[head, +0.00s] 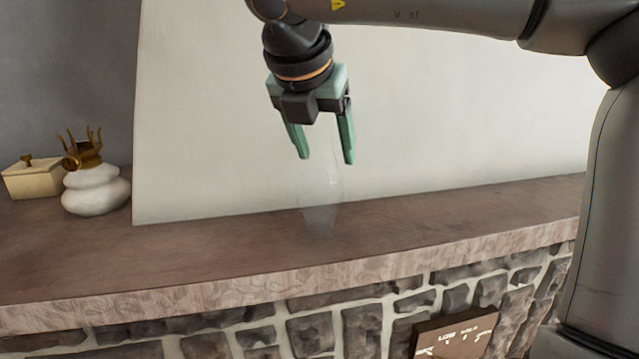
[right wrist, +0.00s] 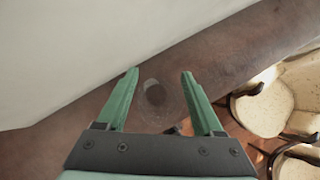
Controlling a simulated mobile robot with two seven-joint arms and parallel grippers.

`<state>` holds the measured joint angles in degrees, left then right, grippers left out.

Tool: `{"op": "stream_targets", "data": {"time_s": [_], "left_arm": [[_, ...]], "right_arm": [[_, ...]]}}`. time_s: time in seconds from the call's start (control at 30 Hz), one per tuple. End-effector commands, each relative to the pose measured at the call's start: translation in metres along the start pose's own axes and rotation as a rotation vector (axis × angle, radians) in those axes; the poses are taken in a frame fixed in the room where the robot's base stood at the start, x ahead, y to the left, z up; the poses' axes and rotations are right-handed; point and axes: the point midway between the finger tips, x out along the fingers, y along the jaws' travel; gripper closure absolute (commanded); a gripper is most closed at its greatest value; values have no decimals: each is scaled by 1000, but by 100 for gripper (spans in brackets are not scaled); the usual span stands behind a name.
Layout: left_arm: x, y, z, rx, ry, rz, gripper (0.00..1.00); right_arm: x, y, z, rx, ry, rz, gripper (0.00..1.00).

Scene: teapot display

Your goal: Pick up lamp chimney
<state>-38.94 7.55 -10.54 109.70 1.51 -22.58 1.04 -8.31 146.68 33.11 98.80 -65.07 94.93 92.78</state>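The lamp chimney (head: 320,190) is a clear, faint glass shape standing upright on the brown mantel (head: 420,219) in the head view. In the right wrist view the chimney (right wrist: 154,92) shows from above as a dim round outline between the fingers. My right gripper (head: 327,160) is open, pointing down at the top of the chimney, with its green fingers apart. The same gripper (right wrist: 159,73) shows open in the right wrist view. Whether the fingertips reach below the chimney's rim is hard to tell. My left gripper is not in view.
A white lamp base with a brass top (head: 95,188) and a cream box (head: 33,179) stand at the left. A pale panel (head: 220,120) rises behind the mantel. Chairs (right wrist: 264,103) stand below the mantel edge. The mantel right of the chimney is clear.

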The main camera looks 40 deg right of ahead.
Motion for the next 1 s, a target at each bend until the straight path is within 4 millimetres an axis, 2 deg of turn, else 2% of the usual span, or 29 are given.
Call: {"op": "stream_targets", "data": {"time_s": [0.07,0.6,1.0], "left_arm": [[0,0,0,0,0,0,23],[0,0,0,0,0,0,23],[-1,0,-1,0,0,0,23]], "right_arm": [[0,0,0,0,0,0,42],[0,0,0,0,0,0,100],[-6,0,4,2,-1,1,100]]}}
